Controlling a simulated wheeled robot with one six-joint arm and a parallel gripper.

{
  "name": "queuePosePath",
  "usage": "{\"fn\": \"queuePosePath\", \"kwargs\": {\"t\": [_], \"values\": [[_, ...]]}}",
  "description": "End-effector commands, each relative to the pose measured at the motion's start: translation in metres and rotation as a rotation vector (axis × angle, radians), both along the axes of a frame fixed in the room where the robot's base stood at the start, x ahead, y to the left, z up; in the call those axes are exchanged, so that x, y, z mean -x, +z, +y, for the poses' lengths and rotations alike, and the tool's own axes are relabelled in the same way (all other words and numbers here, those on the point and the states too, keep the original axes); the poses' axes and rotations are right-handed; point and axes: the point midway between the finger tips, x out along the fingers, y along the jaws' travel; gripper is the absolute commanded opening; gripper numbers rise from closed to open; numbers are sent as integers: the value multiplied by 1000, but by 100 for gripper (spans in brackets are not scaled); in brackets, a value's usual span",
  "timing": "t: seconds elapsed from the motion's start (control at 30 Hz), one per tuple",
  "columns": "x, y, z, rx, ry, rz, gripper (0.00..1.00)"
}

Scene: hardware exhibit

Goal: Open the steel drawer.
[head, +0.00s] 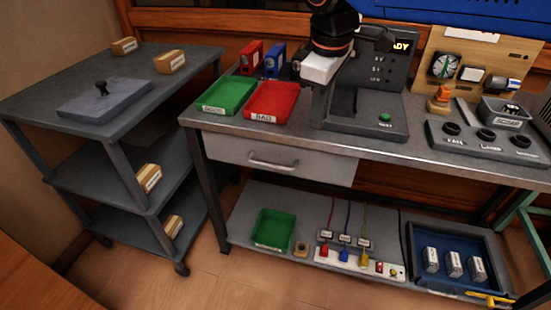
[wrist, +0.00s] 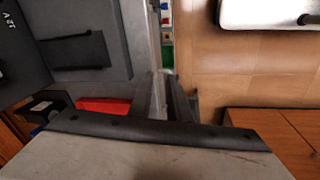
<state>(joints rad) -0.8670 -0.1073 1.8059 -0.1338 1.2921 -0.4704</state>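The steel drawer (head: 305,160) hangs under the left part of the workbench. Its pale grey front looks flush, and the drawer appears closed. A curved bar handle (head: 273,163) is fixed on the front. My gripper (head: 316,118) hangs over the bench top, above and to the right of the handle and apart from it. In the wrist view, the two fingers of my gripper (wrist: 167,85) are close together, with nothing visible held between them. The drawer handle cannot be made out in the wrist view.
Green (head: 229,95) and red (head: 272,101) trays lie on the bench (head: 215,124) above the drawer. A dark device stand (head: 365,125) is beside my gripper. A lower shelf (head: 240,215) holds a green tray and plugs. A grey cart (head: 40,100) stands left. Space before the drawer looks clear.

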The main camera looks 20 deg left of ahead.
Motion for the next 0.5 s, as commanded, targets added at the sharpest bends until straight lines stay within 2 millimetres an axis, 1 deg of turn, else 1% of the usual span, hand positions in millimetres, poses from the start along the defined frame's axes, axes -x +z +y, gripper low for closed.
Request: {"fn": "queuePosePath", "kwargs": {"t": [0.03,0.1,0.2,0.33,0.5], "values": [[5,0,23,14,51,3,17],[10,1,48,32,111,4,17],[19,2,75,53,178,6,17],[26,3,95,67,231,5,17],[27,-2,101,73,246,6,17]]}}
